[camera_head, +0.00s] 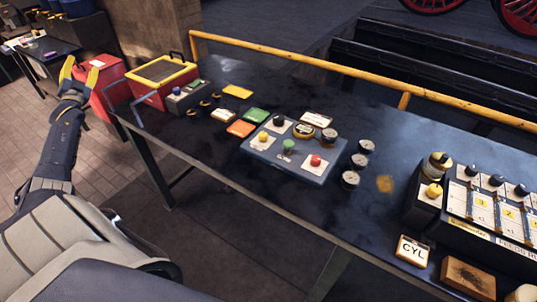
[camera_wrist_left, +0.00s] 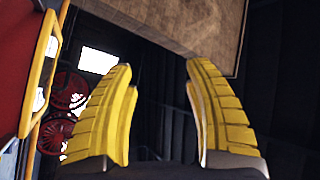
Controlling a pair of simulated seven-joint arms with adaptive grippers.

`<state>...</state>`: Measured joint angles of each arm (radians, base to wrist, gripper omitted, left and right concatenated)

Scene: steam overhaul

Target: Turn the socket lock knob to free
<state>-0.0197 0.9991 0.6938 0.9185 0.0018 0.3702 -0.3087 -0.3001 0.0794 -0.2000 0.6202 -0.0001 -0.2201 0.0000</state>
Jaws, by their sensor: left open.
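I cannot tell for sure which knob is the socket lock knob. A blue panel (camera_head: 258,155) in the middle of the dark bench carries a black knob (camera_head: 279,121), a yellow knob (camera_head: 263,136), a green knob (camera_head: 289,145) and a red knob (camera_head: 315,160). A black unit (camera_head: 465,235) at the right has a yellow knob (camera_head: 433,191) and several black knobs (camera_head: 497,180) along its top. My left gripper (camera_head: 79,73) is open and empty, raised beyond the bench's left end, far from both. Its yellow fingers stand apart in the left wrist view (camera_wrist_left: 158,75). My right gripper is not in view.
A red case with a yellow rim (camera_head: 162,77) and a small grey box (camera_head: 188,98) stand on the bench's left end. Coloured cards (camera_head: 241,128) and small gauges (camera_head: 350,179) surround the panel. A yellow rail (camera_head: 300,57) runs behind.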

